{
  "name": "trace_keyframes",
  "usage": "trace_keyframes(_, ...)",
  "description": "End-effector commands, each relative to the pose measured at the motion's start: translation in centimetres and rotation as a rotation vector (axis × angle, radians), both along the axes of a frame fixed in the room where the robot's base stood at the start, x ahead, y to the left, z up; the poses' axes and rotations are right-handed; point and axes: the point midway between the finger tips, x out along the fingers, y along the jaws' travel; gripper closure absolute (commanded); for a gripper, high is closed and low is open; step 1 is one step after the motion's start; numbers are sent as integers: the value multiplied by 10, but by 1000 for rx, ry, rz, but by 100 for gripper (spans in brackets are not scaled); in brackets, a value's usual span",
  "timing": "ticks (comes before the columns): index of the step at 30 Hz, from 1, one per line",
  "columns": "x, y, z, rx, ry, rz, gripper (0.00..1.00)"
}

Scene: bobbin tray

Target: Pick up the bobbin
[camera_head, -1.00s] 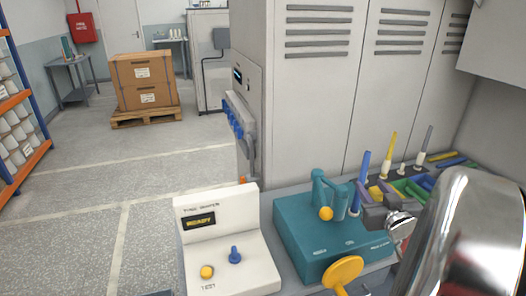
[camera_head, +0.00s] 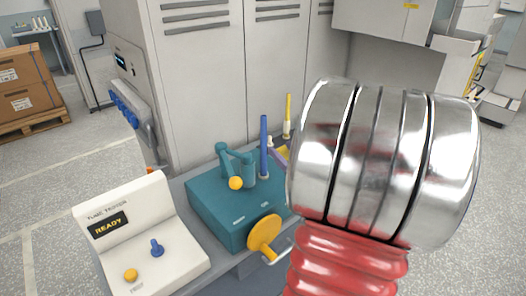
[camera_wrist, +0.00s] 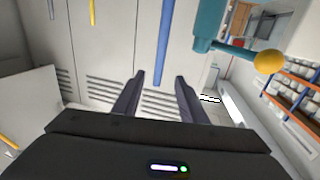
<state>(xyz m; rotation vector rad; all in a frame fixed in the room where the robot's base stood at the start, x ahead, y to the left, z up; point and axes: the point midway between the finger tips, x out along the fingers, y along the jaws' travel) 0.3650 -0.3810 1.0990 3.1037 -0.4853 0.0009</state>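A tall, slim blue bobbin (camera_head: 264,146) stands upright on a pale foot behind the teal machine. A yellow one (camera_head: 288,110) stands farther back to its right. In the wrist view the blue bobbin (camera_wrist: 163,45) comes down from the top edge, and its end lies above the gap between my fingertips. My gripper (camera_wrist: 157,82) is open, with its two dark fingers apart and clear space on both sides of the bobbin's line. I cannot tell how far beyond the fingers the bobbin is. In the head view my arm hides the gripper and most of the tray.
The teal machine (camera_head: 225,205) has a yellow-knobbed lever and a yellow handwheel (camera_head: 264,236). A white tester (camera_head: 135,225) reading READY stands to its left. Grey lockers (camera_head: 215,70) rise behind the bench. Open floor lies at the right.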

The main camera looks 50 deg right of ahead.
Motion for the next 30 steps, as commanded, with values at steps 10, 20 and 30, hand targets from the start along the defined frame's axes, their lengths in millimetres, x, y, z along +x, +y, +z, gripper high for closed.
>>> trace_keyframes(10, 44, -13, -1, 0, 1, 2, 62)
trace_keyframes(20, 69, -23, 0, 0, 0, -2, 62)
trace_keyframes(30, 72, -24, -1, 0, 1, -2, 62)
